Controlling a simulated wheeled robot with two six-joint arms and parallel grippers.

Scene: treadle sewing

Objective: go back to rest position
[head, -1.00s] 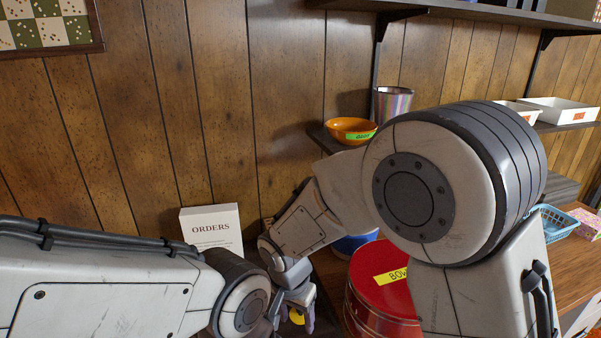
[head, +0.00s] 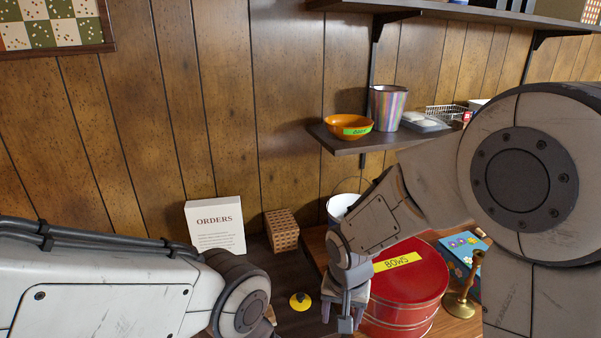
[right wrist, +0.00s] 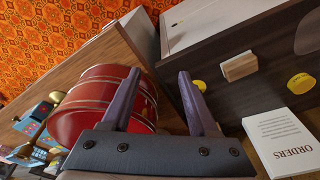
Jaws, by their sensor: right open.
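My right gripper (head: 343,312) hangs fingers-down in front of the red tin in the head view. In the right wrist view its two purple fingers (right wrist: 159,80) stand apart with nothing between them. The red tin labelled BOWS (head: 405,290) is just right of the gripper in the head view; it also shows behind the fingers in the right wrist view (right wrist: 95,103). My left arm reaches in from the left in the head view, but its gripper is out of the picture.
A white ORDERS card (head: 215,228) and a woven box (head: 282,230) stand by the wall. A yellow disc (head: 300,302) lies on the dark surface. A brass candlestick (head: 463,300) stands right of the tin. An orange bowl (head: 348,127) and striped cup (head: 387,108) sit on a shelf.

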